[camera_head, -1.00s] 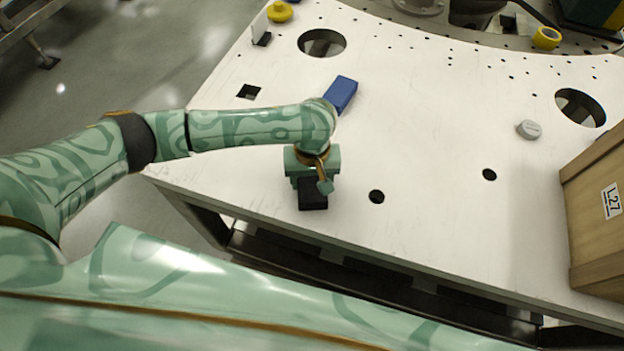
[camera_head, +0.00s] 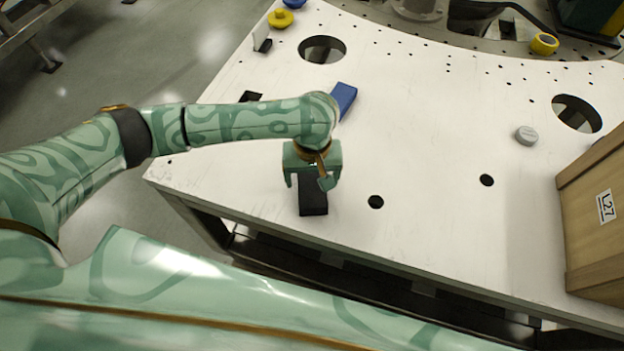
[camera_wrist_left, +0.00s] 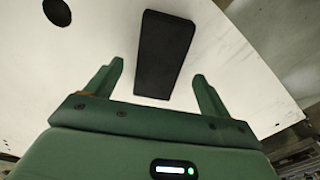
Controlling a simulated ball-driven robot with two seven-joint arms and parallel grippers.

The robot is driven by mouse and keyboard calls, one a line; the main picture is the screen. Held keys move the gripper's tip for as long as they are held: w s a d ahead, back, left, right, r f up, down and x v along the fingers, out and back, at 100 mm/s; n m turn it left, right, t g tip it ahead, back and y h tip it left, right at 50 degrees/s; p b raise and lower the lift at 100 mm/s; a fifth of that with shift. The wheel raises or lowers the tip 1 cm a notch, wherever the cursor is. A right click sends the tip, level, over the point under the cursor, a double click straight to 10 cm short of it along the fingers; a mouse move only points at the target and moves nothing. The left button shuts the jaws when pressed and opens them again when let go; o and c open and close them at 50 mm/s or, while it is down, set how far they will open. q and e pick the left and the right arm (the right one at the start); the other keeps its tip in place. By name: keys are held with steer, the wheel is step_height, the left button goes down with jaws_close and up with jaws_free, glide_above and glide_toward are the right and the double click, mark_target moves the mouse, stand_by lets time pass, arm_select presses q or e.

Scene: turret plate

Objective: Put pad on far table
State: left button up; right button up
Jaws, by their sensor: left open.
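A black rectangular pad (camera_head: 313,200) lies flat on the white plate table (camera_head: 430,160) near its front edge. It also shows in the left wrist view (camera_wrist_left: 165,52), its near end lying between the fingers and the rest reaching past them. My left gripper (camera_head: 309,184) is open over the pad, with a finger toward each side and gaps on both sides; its fingers also show in the left wrist view (camera_wrist_left: 158,72). The gripper hides the pad's far end in the head view. My right gripper is out of view. I cannot tell which surface is the far table.
A blue block (camera_head: 343,99) lies just beyond my left wrist. A wooden crate (camera_head: 592,215) labelled L27 stands at the right. A grey disc (camera_head: 527,135), a yellow knob (camera_head: 281,18) and a yellow roll (camera_head: 544,43) are farther off. The plate has several holes; its middle is clear.

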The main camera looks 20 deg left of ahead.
mark_target(312, 187)
arm_select(q)
step_height(312, 187, up, 8)
steer(key=p, duration=0.2)
steer(key=shift+r, duration=0.25)
